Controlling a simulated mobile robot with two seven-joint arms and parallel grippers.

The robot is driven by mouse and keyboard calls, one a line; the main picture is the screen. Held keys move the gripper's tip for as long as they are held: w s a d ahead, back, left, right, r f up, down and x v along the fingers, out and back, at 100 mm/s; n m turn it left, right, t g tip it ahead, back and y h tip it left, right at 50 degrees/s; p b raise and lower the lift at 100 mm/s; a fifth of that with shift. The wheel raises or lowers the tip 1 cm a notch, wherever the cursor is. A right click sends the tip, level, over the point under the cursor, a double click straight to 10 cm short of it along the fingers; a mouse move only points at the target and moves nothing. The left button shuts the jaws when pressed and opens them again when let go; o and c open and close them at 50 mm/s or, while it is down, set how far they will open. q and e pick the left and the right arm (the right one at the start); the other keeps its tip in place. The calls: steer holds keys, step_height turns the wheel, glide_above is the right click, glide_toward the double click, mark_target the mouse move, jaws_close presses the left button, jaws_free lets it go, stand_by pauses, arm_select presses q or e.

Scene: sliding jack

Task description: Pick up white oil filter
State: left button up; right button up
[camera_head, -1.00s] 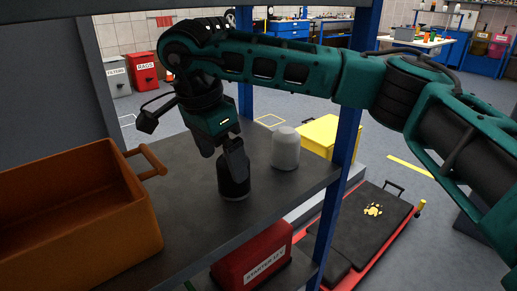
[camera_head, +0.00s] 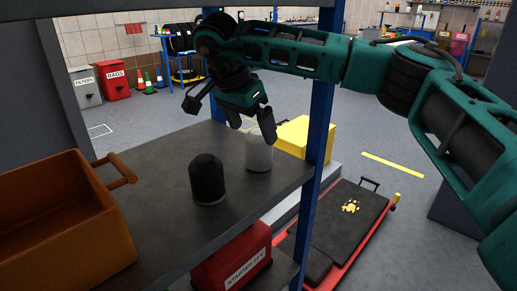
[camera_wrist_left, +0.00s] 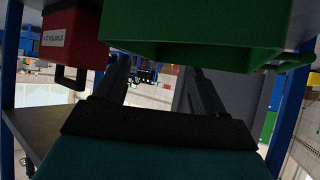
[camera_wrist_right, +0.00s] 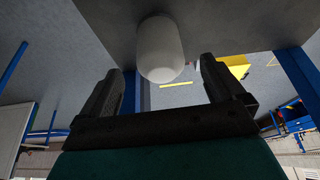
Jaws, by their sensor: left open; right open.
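The white oil filter (camera_head: 259,152) stands upright on the dark shelf (camera_head: 160,165), near its right edge. A black oil filter (camera_head: 207,180) stands to its left and nearer to me. My right gripper (camera_head: 252,126) is open at the white filter, its fingers beside the upper part and partly in front of it. In the right wrist view the white filter (camera_wrist_right: 160,52) lies between and just beyond the open fingers (camera_wrist_right: 160,85). My left gripper (camera_wrist_left: 162,70) shows only in the left wrist view, open and empty, below a green container (camera_wrist_left: 195,30).
An orange-brown crate (camera_head: 65,240) with a side handle fills the shelf's left part. A blue post (camera_head: 319,110) rises at the shelf's right edge. A red starter kit box (camera_head: 232,262) sits on the level below.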

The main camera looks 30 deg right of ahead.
mark_target(256, 133)
steer(key=x, duration=0.5)
steer(key=shift+d+b, duration=0.25)
steer(key=shift+b, duration=0.15)
steer(key=shift+c, duration=0.4)
steer(key=c, duration=1.2)
